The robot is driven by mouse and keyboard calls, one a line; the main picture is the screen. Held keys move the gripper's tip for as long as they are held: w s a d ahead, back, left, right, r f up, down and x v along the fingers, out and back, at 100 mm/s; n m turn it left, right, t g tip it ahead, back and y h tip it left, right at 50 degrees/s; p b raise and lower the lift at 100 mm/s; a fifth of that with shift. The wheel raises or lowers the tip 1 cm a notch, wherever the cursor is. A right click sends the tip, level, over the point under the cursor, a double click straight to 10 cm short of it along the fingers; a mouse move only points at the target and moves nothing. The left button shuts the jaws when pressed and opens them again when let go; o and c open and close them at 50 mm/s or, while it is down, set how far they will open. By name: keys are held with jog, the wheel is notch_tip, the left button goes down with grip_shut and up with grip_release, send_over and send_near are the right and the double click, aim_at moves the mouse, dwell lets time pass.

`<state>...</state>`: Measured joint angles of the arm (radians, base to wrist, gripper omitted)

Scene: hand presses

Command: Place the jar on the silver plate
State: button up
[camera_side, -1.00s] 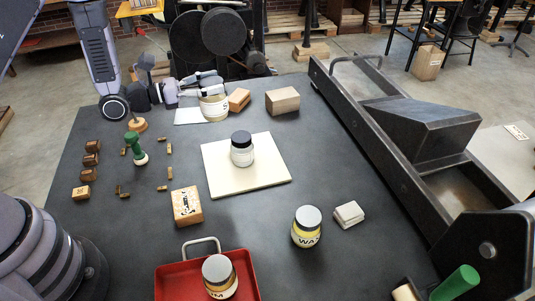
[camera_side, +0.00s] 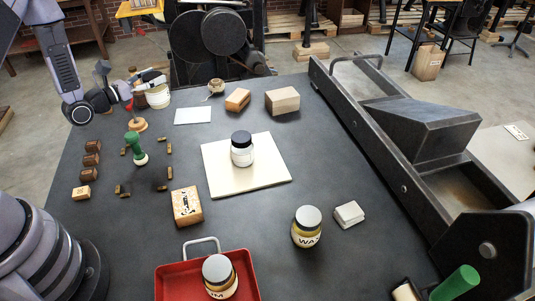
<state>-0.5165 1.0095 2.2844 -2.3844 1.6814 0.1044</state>
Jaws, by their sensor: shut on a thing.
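My gripper (camera_side: 137,91) is shut on a pale, whitish jar (camera_side: 158,97) at the far left of the dark table. The jar looks roughly upright; the view is too small to tell whether it touches the table. The silver plate (camera_side: 193,115), a thin light-grey sheet, lies flat and bare to the right of the jar and a little nearer the camera. A gap shows between jar and plate. The fingertips are small here and partly hidden by the jar.
A black-lidded jar (camera_side: 242,150) stands on a cream board (camera_side: 270,178).

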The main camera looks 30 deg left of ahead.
jog(key=shift+w+a+f, duration=0.55)
jog(key=shift+w+f, duration=1.65)
jog(key=shift+w, duration=0.05)
jog(key=shift+w+a+f, duration=0.5)
jog(key=shift+w+f, duration=1.7)
jog(key=shift+w, duration=0.1)
jog(key=shift+w+a+f, duration=0.55)
jog(key=shift+w+f, duration=1.65)
jog(key=shift+w, duration=0.05)
jog(key=shift+f, duration=0.2)
jog(key=o, duration=1.2)
jog(key=shift+o, duration=0.2)
